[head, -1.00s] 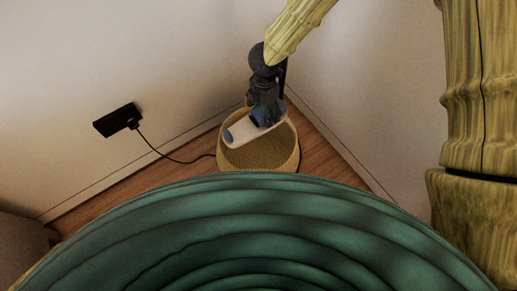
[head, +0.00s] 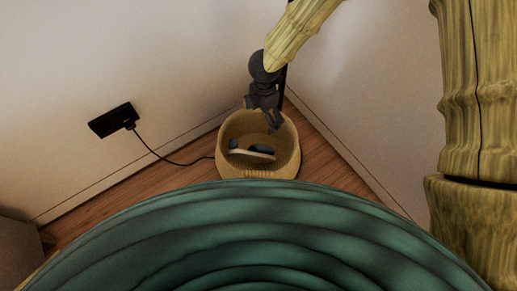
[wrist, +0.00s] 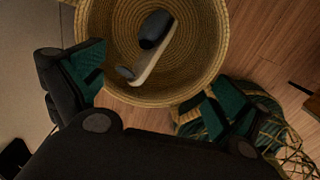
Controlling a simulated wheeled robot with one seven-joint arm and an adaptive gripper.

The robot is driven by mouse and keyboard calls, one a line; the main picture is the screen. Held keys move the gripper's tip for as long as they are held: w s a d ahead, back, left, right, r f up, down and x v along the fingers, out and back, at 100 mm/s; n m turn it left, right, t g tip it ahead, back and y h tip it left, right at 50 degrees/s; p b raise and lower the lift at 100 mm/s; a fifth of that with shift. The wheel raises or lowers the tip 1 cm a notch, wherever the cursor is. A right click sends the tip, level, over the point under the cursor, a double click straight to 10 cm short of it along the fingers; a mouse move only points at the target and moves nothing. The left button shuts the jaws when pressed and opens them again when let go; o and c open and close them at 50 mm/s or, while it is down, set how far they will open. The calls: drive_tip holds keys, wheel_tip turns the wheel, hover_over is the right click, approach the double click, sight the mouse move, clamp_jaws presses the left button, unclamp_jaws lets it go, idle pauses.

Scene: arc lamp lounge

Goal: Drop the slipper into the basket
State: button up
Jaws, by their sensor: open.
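The slipper (head: 252,153), pale-soled with a dark blue-grey upper, lies inside the woven basket (head: 291,160) in the corner. In the wrist view the slipper (wrist: 145,65) lies tilted against the inner wall of the basket (wrist: 207,75). My gripper (head: 272,125) is over the back right part of the basket, apart from the slipper. In the wrist view my gripper (wrist: 150,95) has its two fingers spread wide, with nothing held between them.
A black box (head: 114,120) on the wall at left has a cable running down behind the basket. Walls meet behind the basket, and wood floor (head: 335,160) shows around it. A green and straw-coloured woven thing (wrist: 265,125) stands beside the basket in the wrist view.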

wheel_tip(320, 180, up, 12)
idle(0.7)
idle(0.4)
